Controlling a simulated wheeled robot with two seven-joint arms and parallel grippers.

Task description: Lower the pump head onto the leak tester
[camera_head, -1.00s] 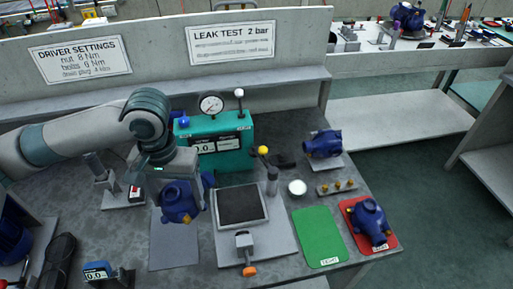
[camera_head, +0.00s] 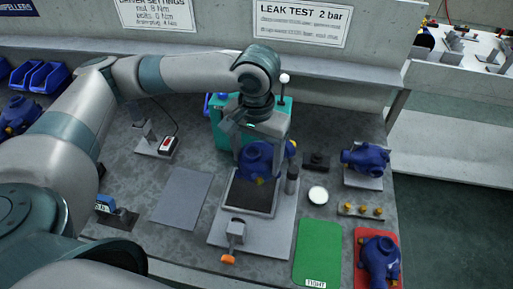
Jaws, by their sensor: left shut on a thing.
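The dark blue pump head (camera_head: 259,164) is held in my left gripper (camera_head: 258,143), which is shut on it from above. The pump head is over the back part of the leak tester's black pad (camera_head: 249,196). I cannot tell whether it touches the pad. The leak tester's grey base plate (camera_head: 278,232) has an orange-tipped clamp (camera_head: 232,243) at its front and a dark post at its right. The teal tester box (camera_head: 219,131) behind is mostly hidden by my left arm and gripper. My right gripper is not in view.
A green mat (camera_head: 318,250) and a red mat with a blue pump (camera_head: 380,258) lie to the right. Another blue pump (camera_head: 364,159), a round white dish (camera_head: 318,194) and a strip of brass fittings (camera_head: 360,210) are near them. A grey mat (camera_head: 180,197) at the left is bare.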

